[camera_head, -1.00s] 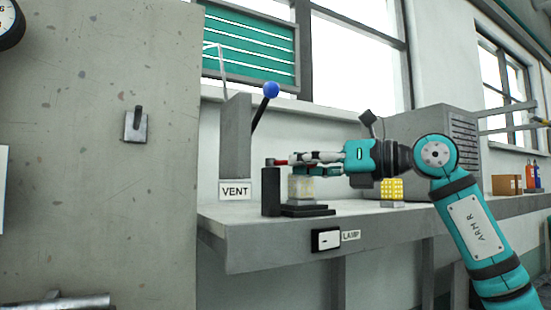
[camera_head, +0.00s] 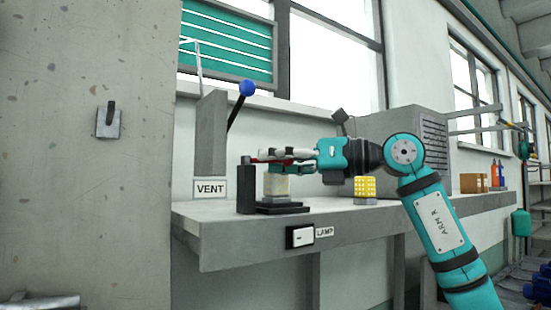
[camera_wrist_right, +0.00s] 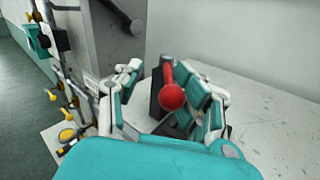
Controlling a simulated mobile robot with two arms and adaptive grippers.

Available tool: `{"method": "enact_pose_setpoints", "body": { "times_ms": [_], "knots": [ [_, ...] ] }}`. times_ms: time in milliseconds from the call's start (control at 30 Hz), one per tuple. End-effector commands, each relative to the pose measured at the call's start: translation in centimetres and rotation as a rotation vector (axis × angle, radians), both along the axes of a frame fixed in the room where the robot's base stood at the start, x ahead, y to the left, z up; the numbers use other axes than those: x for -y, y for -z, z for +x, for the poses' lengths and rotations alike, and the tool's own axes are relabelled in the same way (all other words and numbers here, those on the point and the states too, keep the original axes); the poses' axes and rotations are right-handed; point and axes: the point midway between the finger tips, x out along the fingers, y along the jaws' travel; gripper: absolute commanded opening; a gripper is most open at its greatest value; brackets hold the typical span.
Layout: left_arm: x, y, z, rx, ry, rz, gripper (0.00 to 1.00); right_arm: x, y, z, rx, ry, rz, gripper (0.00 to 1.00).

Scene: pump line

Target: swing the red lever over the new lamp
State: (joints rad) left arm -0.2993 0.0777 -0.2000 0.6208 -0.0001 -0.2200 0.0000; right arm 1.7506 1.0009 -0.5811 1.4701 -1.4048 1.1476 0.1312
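The red lever (camera_head: 259,160) reaches sideways from the top of a dark post (camera_head: 246,188) in the head view. Its round red knob (camera_wrist_right: 172,97) shows in the wrist view. My right gripper (camera_head: 270,160) is around the lever, its fingers apart on both sides of the knob; the knob is nearer the right-hand finger. A pale lamp block (camera_head: 277,185) stands upright on a black base (camera_head: 281,208) just below my right gripper. A yellow gridded lamp (camera_head: 365,186) stands on the bench further right. I cannot tell which lamp is new. My left gripper is not in view.
A blue-knobbed lever (camera_head: 247,88) rises beside a grey upright plate and the VENT sign (camera_head: 210,189). The bench (camera_head: 345,225) carries a LAMP label on its front. A grey louvred box (camera_head: 420,140) stands behind my right arm. The bench front is mostly clear.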

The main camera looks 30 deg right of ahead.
Motion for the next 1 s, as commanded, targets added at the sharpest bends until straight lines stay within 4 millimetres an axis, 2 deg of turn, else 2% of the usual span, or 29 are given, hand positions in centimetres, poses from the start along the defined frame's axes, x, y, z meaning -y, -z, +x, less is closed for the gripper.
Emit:
{"method": "enact_pose_setpoints", "body": {
  "times_ms": [367,800,1000],
  "knots": [
    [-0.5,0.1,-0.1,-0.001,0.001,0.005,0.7,0.6,0.5,0.0,-0.012,0.01,-0.002,0.45],
    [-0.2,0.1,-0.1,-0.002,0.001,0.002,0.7,3.8,0.0,-5.1,-0.003,0.006,-0.002,0.45],
    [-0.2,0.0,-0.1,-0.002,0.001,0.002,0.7,4.3,-0.1,-6.2,0.0,0.002,-0.004,0.45]
  ]
}}
